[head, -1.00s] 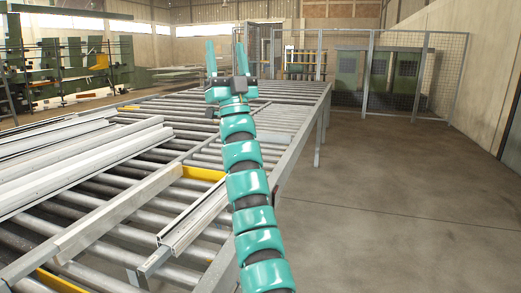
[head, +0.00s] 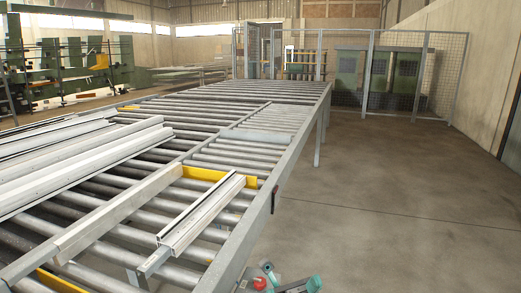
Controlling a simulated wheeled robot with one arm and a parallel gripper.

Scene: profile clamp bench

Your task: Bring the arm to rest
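Only a small teal and dark part of my arm (head: 297,286) shows at the bottom edge of the head view, just right of the roller table's near side. I cannot make out the fingers of my gripper there. Nothing that I can see is held. The rest of my arm is below the picture.
A roller table (head: 240,245) fills the left and middle, with long pale profiles (head: 70,165) and a shorter profile piece (head: 200,215) by a yellow strip (head: 215,174). Open concrete floor (head: 390,220) lies to the right. A mesh fence (head: 440,75) stands behind.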

